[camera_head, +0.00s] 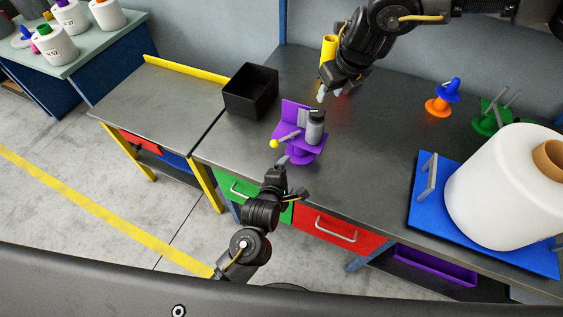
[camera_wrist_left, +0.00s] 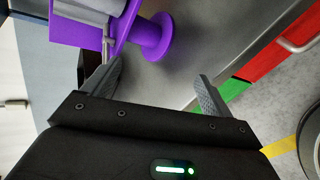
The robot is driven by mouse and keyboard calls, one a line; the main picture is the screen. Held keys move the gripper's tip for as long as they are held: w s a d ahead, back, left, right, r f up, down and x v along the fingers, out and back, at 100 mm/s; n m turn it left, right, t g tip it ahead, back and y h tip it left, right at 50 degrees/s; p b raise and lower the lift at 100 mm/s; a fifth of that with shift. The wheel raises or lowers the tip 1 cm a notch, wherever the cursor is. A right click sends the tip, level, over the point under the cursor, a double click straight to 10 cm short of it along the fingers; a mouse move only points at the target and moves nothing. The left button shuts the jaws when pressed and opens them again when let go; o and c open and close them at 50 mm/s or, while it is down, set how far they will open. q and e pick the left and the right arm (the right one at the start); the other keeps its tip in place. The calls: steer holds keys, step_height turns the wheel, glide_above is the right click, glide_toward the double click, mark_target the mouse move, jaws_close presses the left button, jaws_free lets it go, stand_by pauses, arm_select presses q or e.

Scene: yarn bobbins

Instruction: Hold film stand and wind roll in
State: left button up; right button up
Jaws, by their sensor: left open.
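The purple film stand (camera_head: 296,118) stands upright on the workbench near its front edge. A grey roll (camera_head: 315,127) sits on its right side, and a crank with a yellow knob (camera_head: 273,143) sticks out to the left. My left gripper (camera_head: 282,164) is open and empty just in front of the stand's base. The left wrist view shows the open fingers (camera_wrist_left: 160,68), with the purple round base (camera_wrist_left: 152,38) just beyond them, apart from them. A grey roll part (camera_wrist_left: 88,10) is cut off there. My right gripper (camera_head: 325,93) is above the bench behind the stand; its finger opening is unclear.
A yellow cylinder (camera_head: 328,48) shows beside my right gripper. A black box (camera_head: 251,92) stands left of the stand. To the right are a blue-orange stand (camera_head: 440,101), a green stand (camera_head: 487,121) and a large white roll (camera_head: 500,190) on a blue base (camera_head: 424,205). The middle bench is clear.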

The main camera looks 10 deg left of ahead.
arm_select(q)
step_height(320, 180, up, 3)
steer(key=w+a+n+t, duration=0.1)
steer(key=w+n, duration=0.1)
glide_toward(300, 135)
steer(key=w+f, duration=0.2)
steer(key=f, duration=0.1)
steer(key=w+f, duration=0.2)
steer(key=w, duration=0.1)
steer(key=shift+w+d+f, duration=0.1)
steer(key=shift+f, duration=0.3)
